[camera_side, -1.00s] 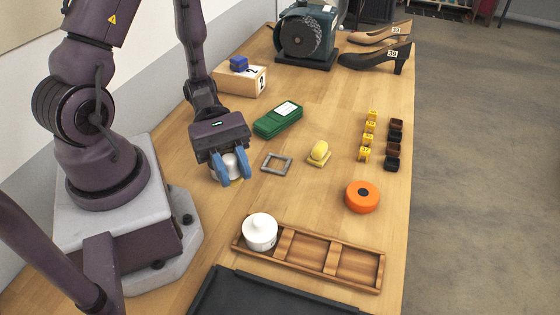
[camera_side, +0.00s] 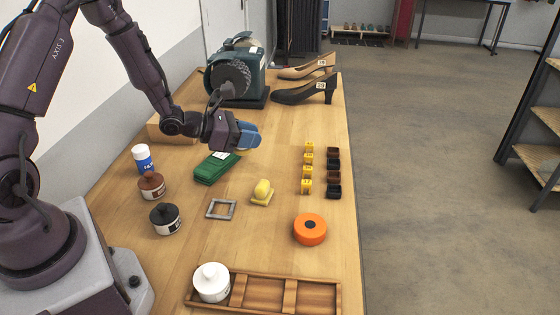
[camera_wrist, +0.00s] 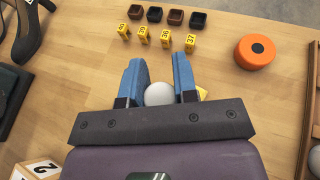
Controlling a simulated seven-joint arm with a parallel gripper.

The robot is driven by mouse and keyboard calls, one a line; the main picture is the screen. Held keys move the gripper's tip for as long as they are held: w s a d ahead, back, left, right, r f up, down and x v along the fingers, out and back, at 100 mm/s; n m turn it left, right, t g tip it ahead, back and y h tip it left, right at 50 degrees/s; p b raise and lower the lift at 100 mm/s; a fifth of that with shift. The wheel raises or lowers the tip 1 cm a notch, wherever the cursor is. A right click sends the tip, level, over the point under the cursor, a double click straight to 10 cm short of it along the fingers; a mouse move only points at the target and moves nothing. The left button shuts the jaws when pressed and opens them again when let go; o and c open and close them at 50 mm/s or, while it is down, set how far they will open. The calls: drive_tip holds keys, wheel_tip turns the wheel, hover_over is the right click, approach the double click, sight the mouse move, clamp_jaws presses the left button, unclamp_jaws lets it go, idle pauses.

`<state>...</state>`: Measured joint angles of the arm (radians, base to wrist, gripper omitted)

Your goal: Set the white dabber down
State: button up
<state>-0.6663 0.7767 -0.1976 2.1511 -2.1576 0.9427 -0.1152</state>
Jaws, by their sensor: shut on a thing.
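My gripper (camera_side: 248,135) is raised above the far part of the bench, in front of the dark green machine, its blue fingers pointing right. In the wrist view my gripper (camera_wrist: 159,85) is shut on a rounded white thing, which I take to be the white dabber (camera_wrist: 159,94); only its smooth round end shows. The fingers hide it in the side view. The tray's other visible compartments look empty.
Black (camera_side: 165,220) and brown (camera_side: 152,187) jars and a blue-white can (camera_side: 143,160) stand at left.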

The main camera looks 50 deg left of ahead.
drive_tip(key=w+a+f, duration=0.1)
drive_tip(key=w+f, duration=0.2)
drive_tip(key=w, duration=0.3)
hover_over(283, 167)
drive_tip(key=f, duration=0.5)
drive_tip(key=shift+s+f, duration=0.15)
drive_tip(key=shift+s, duration=0.05)
drive_tip(key=shift+w+f, duration=0.2)
drive_tip(key=shift+f, duration=0.1)
drive_tip(key=shift+w+a+f, duration=0.1)
drive_tip(key=shift+f, duration=1.5)
drive_tip(key=o, duration=0.9)
drive_tip(key=shift+f, duration=0.1)
